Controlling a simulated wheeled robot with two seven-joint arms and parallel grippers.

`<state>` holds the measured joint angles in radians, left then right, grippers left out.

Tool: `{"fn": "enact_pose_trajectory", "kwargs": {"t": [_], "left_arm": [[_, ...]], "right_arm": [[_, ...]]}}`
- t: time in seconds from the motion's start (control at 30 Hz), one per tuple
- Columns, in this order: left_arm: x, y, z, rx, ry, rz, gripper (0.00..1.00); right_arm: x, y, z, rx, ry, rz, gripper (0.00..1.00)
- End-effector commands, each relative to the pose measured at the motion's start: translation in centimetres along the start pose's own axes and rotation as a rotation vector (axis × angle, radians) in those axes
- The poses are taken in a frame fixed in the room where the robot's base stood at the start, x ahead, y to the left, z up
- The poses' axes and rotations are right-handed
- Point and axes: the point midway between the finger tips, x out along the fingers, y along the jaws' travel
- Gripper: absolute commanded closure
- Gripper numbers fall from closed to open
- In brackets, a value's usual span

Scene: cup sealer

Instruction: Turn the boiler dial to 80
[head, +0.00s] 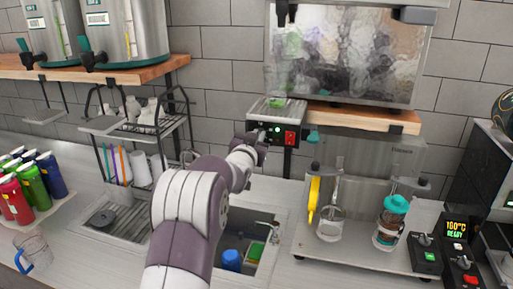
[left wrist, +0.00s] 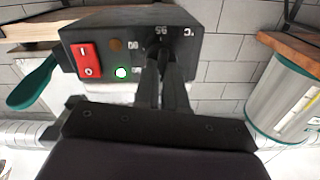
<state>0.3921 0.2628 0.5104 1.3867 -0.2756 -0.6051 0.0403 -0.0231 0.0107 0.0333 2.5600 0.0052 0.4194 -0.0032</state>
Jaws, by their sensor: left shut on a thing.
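The boiler's black control box (head: 280,134) hangs by the wooden shelf, below the large steel tank. In the left wrist view the box (left wrist: 115,52) appears upside down. It has a red rocker switch (left wrist: 85,62), a lit green lamp (left wrist: 122,73) and a black dial (left wrist: 156,46) with white temperature marks around it. The marks are small and upside down, so I cannot tell the exact setting. My left gripper (left wrist: 162,68) is shut on the dial, its fingers reaching up to it and partly hiding it. The gripper (head: 261,137) also shows in the head view. My right gripper is not visible.
The steel tank (head: 345,60) stands on a wooden shelf (head: 365,116) behind the box. A dish rack (head: 150,125) is to the left. The sink (head: 245,240) is below my arm. A counter stand (head: 350,262) with a yellow tool and jars stands to the right.

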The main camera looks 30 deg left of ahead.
Motion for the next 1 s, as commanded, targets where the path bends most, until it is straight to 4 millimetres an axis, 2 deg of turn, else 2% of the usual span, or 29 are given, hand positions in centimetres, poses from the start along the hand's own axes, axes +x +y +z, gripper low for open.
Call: {"fn": "enact_pose_trajectory", "kwargs": {"t": [0.03,0.4,0.7,1.0], "left_arm": [[0.0,0.2,0.8,0.039,0.008,-0.001,1.00],[0.0,0.4,0.7,0.387,0.008,-0.003,1.00],[0.0,0.4,0.3,0.637,0.007,-0.003,1.00],[0.0,0.4,0.1,0.796,0.007,-0.004,1.00]], "right_arm": [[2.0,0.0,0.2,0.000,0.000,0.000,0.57],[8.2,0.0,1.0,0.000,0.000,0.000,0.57],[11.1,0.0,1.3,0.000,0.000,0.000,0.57],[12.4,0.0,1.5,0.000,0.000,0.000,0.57]]}}
